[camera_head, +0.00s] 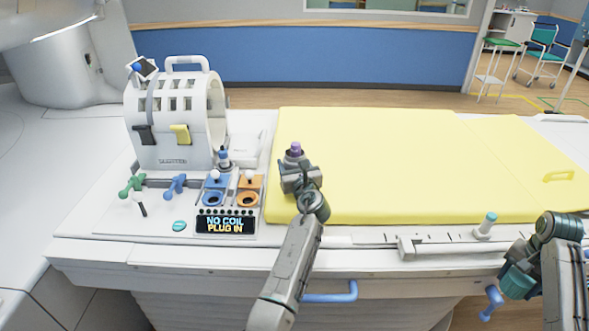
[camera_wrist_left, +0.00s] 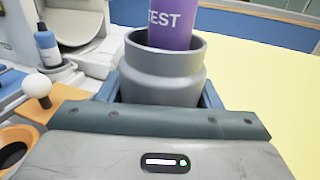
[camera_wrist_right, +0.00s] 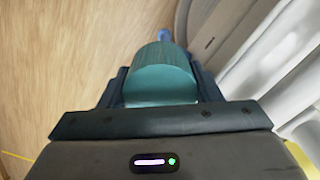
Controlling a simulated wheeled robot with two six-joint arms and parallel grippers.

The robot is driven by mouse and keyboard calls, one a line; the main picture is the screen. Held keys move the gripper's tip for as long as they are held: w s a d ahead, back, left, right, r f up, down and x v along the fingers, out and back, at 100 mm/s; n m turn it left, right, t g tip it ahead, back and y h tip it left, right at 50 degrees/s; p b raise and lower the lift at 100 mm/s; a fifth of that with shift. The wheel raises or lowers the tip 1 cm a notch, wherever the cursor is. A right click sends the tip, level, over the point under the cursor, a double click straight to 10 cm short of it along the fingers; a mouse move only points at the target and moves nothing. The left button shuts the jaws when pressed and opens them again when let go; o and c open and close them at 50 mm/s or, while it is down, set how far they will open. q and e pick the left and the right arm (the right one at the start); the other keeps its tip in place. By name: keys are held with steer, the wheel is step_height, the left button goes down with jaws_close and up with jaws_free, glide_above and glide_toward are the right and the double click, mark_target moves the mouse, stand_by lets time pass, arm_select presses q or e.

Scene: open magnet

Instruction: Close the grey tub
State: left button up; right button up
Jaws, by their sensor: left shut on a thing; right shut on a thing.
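The grey tub (camera_wrist_left: 165,75) is upright and open at the top in the left wrist view. A purple cylinder marked TEST (camera_wrist_left: 172,25) stands in it and sticks out above the rim. My left gripper (camera_head: 299,172) is shut around the tub's body, above the yellow pad's left side; the tub's purple content (camera_head: 296,146) shows in the head view. My right gripper (camera_head: 525,268) is shut on a ribbed teal cap-like piece (camera_wrist_right: 160,75), held low at the right, in front of the bed. The cap's underside is hidden.
A yellow pad (camera_head: 400,150) covers the bed. At left stand a white coil housing (camera_head: 170,120) and a panel with a NO COIL PLUG IN display (camera_head: 226,224). A teal-topped peg (camera_head: 487,224) and blue handles (camera_head: 335,294) are along the front edge.

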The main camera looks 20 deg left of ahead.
mark_target(296, 149)
arm_select(q)
step_height(296, 149, up, 18)
stand_by(0.6)
stand_by(0.4)
steer(key=o, duration=0.5)
steer(key=c, duration=0.7)
step_height(296, 149, down, 10)
steer(key=shift+r, duration=0.15)
steer(key=shift+f, duration=0.8)
steer(key=shift+r, duration=0.1)
